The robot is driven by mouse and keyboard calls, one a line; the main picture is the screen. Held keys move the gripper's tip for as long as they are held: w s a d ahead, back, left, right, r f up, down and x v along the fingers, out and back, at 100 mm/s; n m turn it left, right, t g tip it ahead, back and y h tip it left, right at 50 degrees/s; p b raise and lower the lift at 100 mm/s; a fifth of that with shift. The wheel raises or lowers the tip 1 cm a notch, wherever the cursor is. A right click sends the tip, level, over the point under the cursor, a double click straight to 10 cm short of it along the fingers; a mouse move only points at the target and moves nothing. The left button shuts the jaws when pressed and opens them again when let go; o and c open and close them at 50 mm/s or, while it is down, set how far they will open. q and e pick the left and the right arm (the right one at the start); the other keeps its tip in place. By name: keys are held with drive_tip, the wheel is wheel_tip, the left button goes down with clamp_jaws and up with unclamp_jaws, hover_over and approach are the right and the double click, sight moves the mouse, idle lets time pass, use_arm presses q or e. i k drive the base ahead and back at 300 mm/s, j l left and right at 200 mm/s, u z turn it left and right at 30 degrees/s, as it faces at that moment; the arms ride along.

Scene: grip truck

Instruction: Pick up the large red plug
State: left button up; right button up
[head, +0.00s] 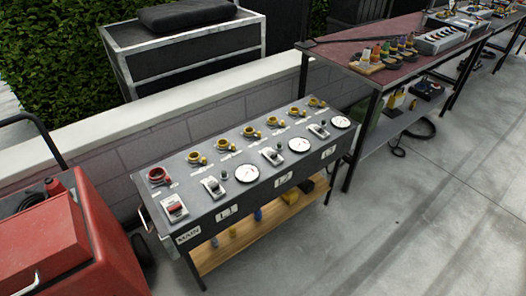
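A red, rounded part (55,187) that looks like a large plug sits on top of the red machine (52,235) at the left edge. It lies beside a black ribbed coil (31,200); I cannot tell whether they are joined. A large red round socket (157,175) is at the near left end of the grey control console (228,188). Neither of my grippers is in view.
The console has several yellow sockets, switches and white gauges, with a wooden lower shelf (225,250). A low wall (180,135) runs behind it. A long workbench (400,62) stands at the right. The concrete floor (420,220) at right is clear.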

sight(54, 187)
drive_tip(key=u, duration=1.7)
